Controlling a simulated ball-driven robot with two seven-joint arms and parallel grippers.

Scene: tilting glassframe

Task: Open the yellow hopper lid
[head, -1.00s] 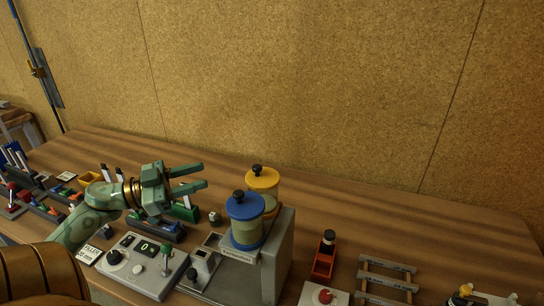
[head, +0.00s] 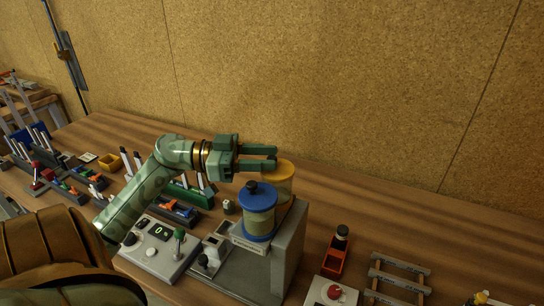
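The yellow hopper lid (head: 283,170) tops the rear hopper on the grey dispenser box, behind the hopper with the blue lid (head: 256,196). My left gripper (head: 274,157) reaches in from the left above the yellow lid, its two fingers apart and pointing right. The fingertips overlap the lid's far-left part and cover its black knob, so I cannot tell whether they touch it. The blue lid's black knob is clear. The yellow lid looks seated on its hopper. My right gripper is not in view.
A control panel (head: 160,249) with a green-topped lever stands left of the dispenser box (head: 287,255). To the right are an orange holder (head: 333,262) with a dark bottle and a grey rack (head: 398,280). The table behind the hoppers is free, up to the corkboard wall.

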